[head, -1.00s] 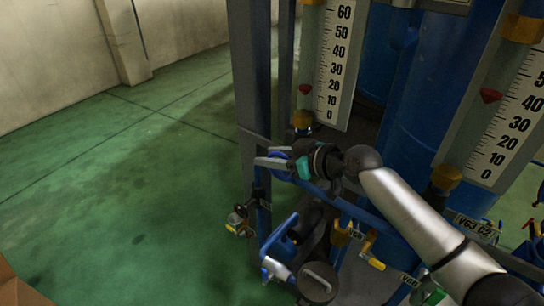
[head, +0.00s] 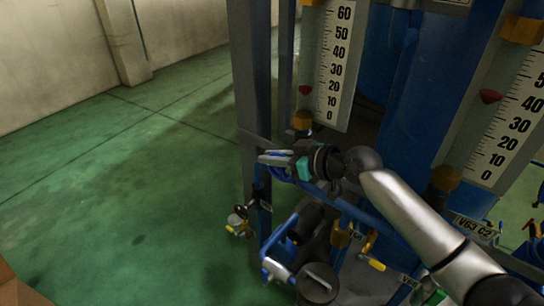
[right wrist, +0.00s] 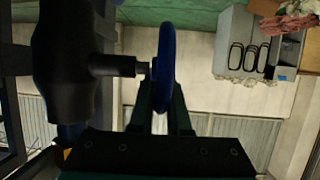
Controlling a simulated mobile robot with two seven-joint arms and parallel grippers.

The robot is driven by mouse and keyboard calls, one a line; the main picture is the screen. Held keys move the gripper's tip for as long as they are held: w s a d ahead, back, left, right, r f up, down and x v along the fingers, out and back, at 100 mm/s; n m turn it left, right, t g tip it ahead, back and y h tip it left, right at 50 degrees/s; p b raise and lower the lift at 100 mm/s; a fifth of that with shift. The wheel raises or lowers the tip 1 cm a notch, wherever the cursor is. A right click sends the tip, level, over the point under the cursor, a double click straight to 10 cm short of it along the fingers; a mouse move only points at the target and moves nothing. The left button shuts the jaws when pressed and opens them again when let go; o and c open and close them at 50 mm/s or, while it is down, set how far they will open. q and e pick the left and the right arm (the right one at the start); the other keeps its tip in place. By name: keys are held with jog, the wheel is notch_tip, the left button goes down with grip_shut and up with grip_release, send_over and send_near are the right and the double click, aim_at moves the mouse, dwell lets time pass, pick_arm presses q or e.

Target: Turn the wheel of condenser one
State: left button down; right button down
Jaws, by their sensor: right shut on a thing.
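The wheel of condenser one is a blue round handwheel (head: 280,174) at the left front post of the blue frame in the head view. In the right wrist view the wheel (right wrist: 166,50) shows nearly edge-on, with a dark stem joining it from a dark valve body (right wrist: 75,65) at the left. My right gripper (head: 266,159) reaches in from the right and is shut on the wheel's rim. Its two fingers (right wrist: 165,95) lie on either side of the rim in the wrist view. The fingers hide part of the wheel in the head view. My left gripper is not in view.
Two white gauges with red markers, left (head: 333,70) and right (head: 507,125), stand behind my arm. Blue pipework and small valves with yellow handles (head: 376,264) crowd below. A grey post (head: 250,70) rises beside the wheel. Green floor (head: 120,200) at the left is clear.

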jog(key=shift+p, duration=0.5)
jog(key=g+h+p, duration=0.1)
jog(key=p, duration=0.2)
jog(key=h+p, duration=0.1)
jog(key=p, duration=0.2)
jog(key=shift+a+f+g+h, duration=0.2)
jog(key=shift+g+h, duration=0.1)
jog(key=shift+g, duration=0.1)
jog(key=shift+w+f+g+h+p, duration=0.1)
jog(key=shift+f+g+h+p, duration=0.15)
jog(key=shift+h+p, duration=0.2)
jog(key=shift+f, duration=0.15)
jog(key=c, duration=0.9)
grip_release()
jog(key=p+v, duration=0.2)
jog(key=v, duration=1.3)
jog(key=shift+w+r, duration=0.1)
jog(key=shift+r, duration=0.1)
